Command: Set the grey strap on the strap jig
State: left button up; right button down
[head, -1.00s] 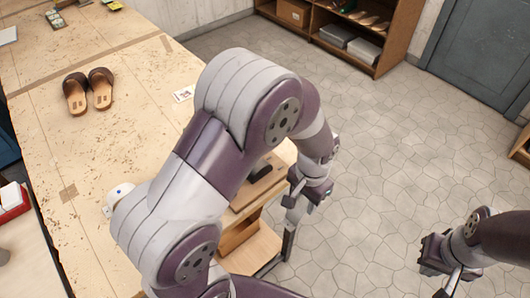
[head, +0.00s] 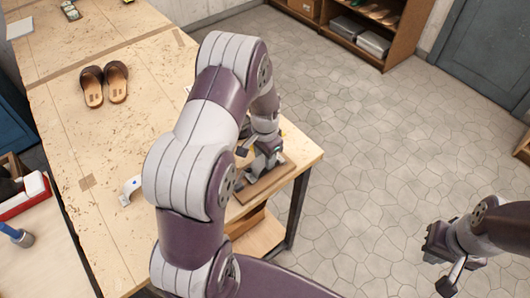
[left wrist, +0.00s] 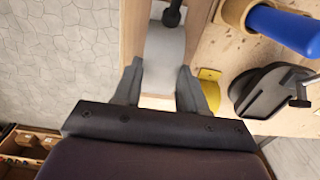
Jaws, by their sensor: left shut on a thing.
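My left gripper (head: 258,156) is over the wooden strap jig (head: 270,181) at the table's right edge. In the left wrist view the left gripper (left wrist: 161,72) has its fingers on both sides of the light grey strap (left wrist: 165,48), shut on it. The strap lies over or just above the jig's wooden board (left wrist: 133,30); I cannot tell whether it touches. A black knob (left wrist: 172,14) is at the strap's far end. My right gripper (head: 441,246) hangs over the floor, away from the table; its jaws are too small to read.
Beside the jig are a blue handle (left wrist: 285,27), a dark tool (left wrist: 262,92) and a yellow piece (left wrist: 209,88). A pair of brown sandals (head: 105,84) and a white curved piece (head: 131,187) lie on the table (head: 110,145). The floor at right is clear.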

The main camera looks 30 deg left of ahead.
pick_arm(q)
jog(key=shift+w+f, duration=0.15)
jog(key=shift+d+f, duration=0.1)
jog(key=shift+f, duration=0.05)
jog(key=o, duration=1.1)
